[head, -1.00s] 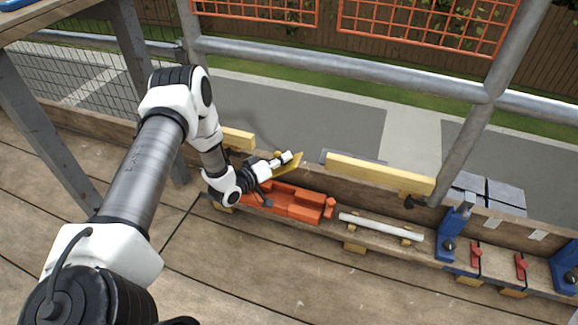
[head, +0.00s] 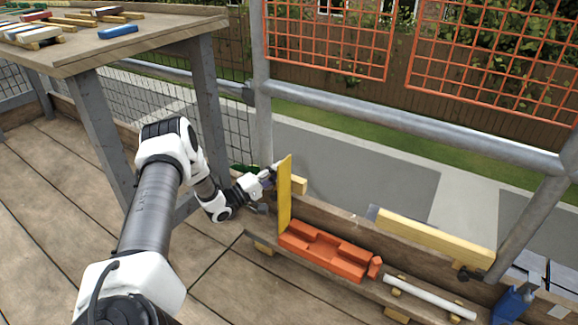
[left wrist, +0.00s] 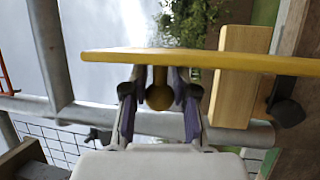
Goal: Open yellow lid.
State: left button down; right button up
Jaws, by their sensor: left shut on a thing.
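The yellow lid (head: 285,192) stands upright at the left end of the orange-red box (head: 325,250), whose inside shows open with block-like shapes in it. My left gripper (head: 270,178) is at the lid's left face, near its upper part. In the left wrist view the lid (left wrist: 200,60) shows edge-on across the picture. There my left gripper (left wrist: 159,100) has its fingers on either side of a round yellow knob (left wrist: 159,92) on the lid. My right gripper is in neither view.
The box sits on a low plank shelf along the scaffold edge. A white tube (head: 430,297) and a yellow wooden beam (head: 435,238) lie to its right. A wooden table (head: 150,50) stands at the upper left. A grey rail (head: 400,120) runs behind.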

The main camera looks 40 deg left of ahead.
pick_arm(q)
jog(key=shift+s+a+n, duration=0.1)
jog(key=shift+a+n, duration=0.3)
jog(key=shift+a, duration=0.25)
jog(key=c, duration=0.9)
grip_release()
jog(key=shift+o, duration=0.2)
jog(key=v, duration=1.2)
jog(key=shift+d+f, duration=0.15)
jog(key=shift+f, duration=0.1)
